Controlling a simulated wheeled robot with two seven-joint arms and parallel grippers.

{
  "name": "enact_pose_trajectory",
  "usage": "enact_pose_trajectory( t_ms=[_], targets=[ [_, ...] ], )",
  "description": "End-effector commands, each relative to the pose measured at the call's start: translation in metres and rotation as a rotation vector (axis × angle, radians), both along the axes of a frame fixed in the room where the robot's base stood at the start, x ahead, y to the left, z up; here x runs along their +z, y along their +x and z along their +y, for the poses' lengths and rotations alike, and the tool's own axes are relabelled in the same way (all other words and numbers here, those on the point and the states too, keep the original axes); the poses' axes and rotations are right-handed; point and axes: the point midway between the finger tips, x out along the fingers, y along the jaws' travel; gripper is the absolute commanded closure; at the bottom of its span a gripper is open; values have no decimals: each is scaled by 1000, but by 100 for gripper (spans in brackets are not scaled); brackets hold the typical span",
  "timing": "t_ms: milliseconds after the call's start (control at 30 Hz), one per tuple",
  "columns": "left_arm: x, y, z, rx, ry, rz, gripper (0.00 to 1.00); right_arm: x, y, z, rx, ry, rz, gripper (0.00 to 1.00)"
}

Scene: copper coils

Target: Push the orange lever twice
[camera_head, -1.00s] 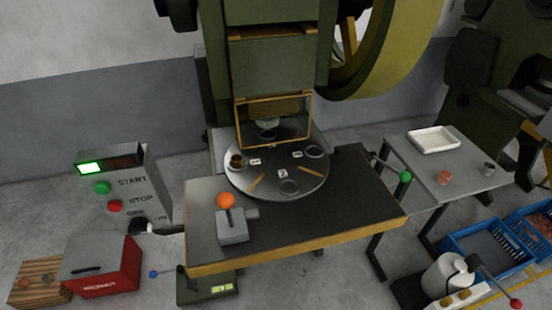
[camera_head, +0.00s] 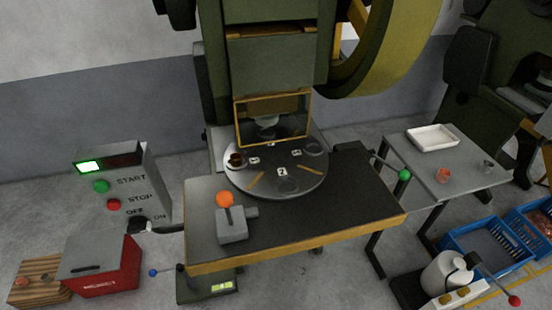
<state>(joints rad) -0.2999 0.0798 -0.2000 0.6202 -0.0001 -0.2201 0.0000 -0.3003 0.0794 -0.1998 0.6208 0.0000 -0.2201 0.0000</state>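The orange lever is a ball knob (camera_head: 224,199) on a short stem above a grey block (camera_head: 232,225). It stands at the front left of the dark press table (camera_head: 330,212), tilted slightly to the left. Behind it lies a round grey turntable (camera_head: 300,182) with numbered labels, ring-shaped seats and a brown copper coil (camera_head: 237,160) in the left seat. Neither of my grippers shows in the head view, and nothing touches the lever.
A control box (camera_head: 125,185) with green and red buttons stands left, above a red toolbox (camera_head: 102,262). On the right are a side table (camera_head: 440,185) with a white tray (camera_head: 432,138), a green-knobbed lever (camera_head: 404,175) and blue crates (camera_head: 490,245). A yellow-framed guard (camera_head: 273,118) hangs over the turntable.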

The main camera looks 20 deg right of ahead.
Motion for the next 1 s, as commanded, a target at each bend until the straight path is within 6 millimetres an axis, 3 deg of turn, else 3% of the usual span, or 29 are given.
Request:
enact_pose_trajectory(
  t_ms=[33,167,1000],
  targets=[
    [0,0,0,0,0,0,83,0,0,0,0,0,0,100],
    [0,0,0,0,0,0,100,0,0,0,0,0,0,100],
    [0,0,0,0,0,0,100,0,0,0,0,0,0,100]
  ],
)
